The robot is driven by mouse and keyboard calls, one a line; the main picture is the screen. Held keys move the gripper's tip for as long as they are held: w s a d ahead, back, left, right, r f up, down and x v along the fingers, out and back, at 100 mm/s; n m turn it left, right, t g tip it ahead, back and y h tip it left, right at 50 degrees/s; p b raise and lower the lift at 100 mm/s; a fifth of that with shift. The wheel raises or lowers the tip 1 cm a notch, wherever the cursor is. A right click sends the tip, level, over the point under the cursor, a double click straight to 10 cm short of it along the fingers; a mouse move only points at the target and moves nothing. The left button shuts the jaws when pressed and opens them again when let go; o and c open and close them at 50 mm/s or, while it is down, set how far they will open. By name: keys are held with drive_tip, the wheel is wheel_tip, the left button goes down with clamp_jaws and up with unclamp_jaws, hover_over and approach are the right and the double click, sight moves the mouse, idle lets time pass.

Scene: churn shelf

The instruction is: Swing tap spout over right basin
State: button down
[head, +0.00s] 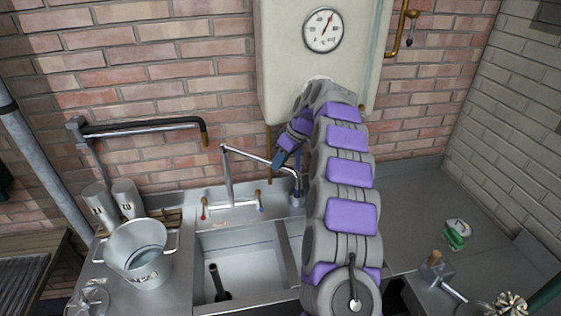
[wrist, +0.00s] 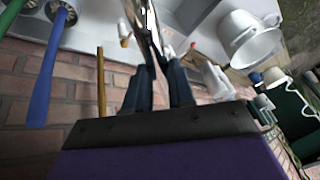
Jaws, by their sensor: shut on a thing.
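The chrome tap (head: 228,175) stands at the back of the sink, with a red-marked and a blue-marked handle at its base. Its spout (head: 250,155) reaches to the right, its tip bent down near the divider side of the sink. My gripper (head: 278,160) is shut on the outer part of the spout. In the wrist view my two dark fingers (wrist: 160,85) close around the shiny spout (wrist: 150,40). The left basin (head: 240,268) is open to view and has a dark upright pipe in it. My arm hides most of the right basin.
A metal bucket (head: 138,250) and two canisters (head: 112,200) stand on the left counter. A wall pipe (head: 145,128) juts out behind. A water heater (head: 320,60) hangs above. A green-labelled item (head: 456,234) and a wooden-handled tool (head: 436,268) lie on the right.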

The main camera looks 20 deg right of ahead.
drive_tip(key=c, duration=1)
unclamp_jaws()
drive_tip(key=shift+a, duration=0.3)
drive_tip(key=shift+o, duration=0.2)
drive_tip(key=shift+d, duration=0.1)
drive_tip(key=shift+d+r, duration=0.1)
drive_tip(key=shift+d+r, duration=0.1)
drive_tip(key=shift+r, duration=0.05)
drive_tip(key=p+v, duration=0.8)
drive_tip(key=v, duration=0.8)
drive_tip(key=shift+d+r, duration=0.2)
drive_tip(key=shift+r, duration=0.2)
drive_tip(key=shift+c, duration=0.3)
